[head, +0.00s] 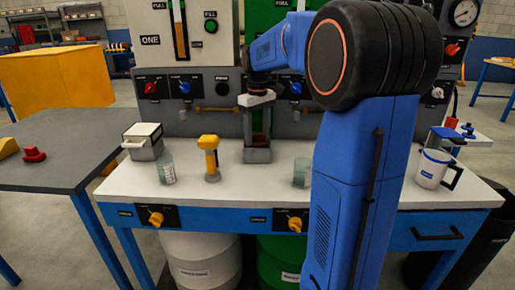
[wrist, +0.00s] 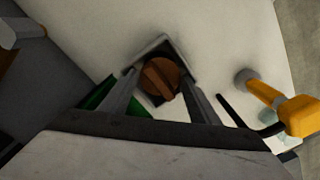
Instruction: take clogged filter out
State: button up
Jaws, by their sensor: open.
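A brown round filter (wrist: 158,79) with a raised bar across its top sits inside a square grey housing in the wrist view. I take it for the clogged filter; its lower part is hidden. The housing (head: 257,155) stands on the white workbench in the head view. My gripper (head: 257,118) points down just above the housing. In the wrist view its two fingers (wrist: 158,90) are open, one on each side of the brown top. I cannot tell whether they touch it.
A yellow tool (head: 209,150) and a glass jar (head: 166,169) stand left of the housing, with a grey-white box (head: 143,141) farther left. Another glass (head: 301,172) is close on the right, partly behind my arm. A white jug (head: 433,168) stands far right. A control panel rises behind.

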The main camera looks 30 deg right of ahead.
aim_at(257, 141)
jog(key=shift+f, duration=1.95)
jog(key=shift+c, duration=0.3)
jog(key=c, duration=0.7)
jog(key=shift+r, duration=0.15)
